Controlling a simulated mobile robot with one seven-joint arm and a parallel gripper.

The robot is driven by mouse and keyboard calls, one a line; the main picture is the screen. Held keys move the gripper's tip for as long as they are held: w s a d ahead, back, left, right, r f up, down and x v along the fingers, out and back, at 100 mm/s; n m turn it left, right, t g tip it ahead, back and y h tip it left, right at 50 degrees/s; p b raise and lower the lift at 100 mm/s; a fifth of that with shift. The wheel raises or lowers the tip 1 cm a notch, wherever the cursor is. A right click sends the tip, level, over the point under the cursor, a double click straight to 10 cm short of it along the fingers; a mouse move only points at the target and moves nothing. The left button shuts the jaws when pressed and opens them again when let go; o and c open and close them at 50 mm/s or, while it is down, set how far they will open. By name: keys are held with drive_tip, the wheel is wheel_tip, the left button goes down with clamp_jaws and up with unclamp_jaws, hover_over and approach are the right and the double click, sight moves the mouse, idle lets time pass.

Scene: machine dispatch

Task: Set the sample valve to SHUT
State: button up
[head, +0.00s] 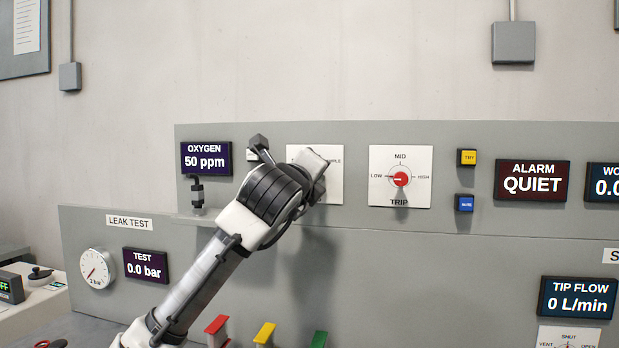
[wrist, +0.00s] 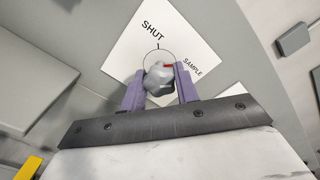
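The sample valve's white plate (wrist: 205,75) shows in the wrist view, with SHUT printed at upper left and SAMPLE at right. Its grey knob (wrist: 158,79) carries a red mark at its upper right, on the SAMPLE side, not in line with SHUT. My gripper (wrist: 160,84) has its two purple fingers on either side of the knob, closed to about its width; it looks shut on it. In the head view, my gripper and wrist cover most of the plate (head: 335,185) and hide the knob.
A LOW/MID/HIGH trip dial (head: 400,178) sits right of the valve, then yellow (head: 467,157) and blue (head: 464,203) buttons. An OXYGEN display (head: 206,158) reading 50 ppm and a small black fitting (head: 197,192) are at left. Coloured handles (head: 264,333) stand below.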

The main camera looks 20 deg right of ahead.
drive_tip(key=shift+c, duration=1)
drive_tip(key=shift+n, duration=0.3)
drive_tip(key=n+p, duration=0.1)
drive_tip(key=n, duration=0.2)
drive_tip(key=shift+n, duration=0.3)
drive_tip(key=n, duration=0.4)
drive_tip(key=shift+n, duration=0.3)
drive_tip(key=n+p, duration=0.1)
drive_tip(key=n, duration=0.4)
drive_tip(key=shift+n+p, duration=0.35)
drive_tip(key=shift+n, duration=1.65)
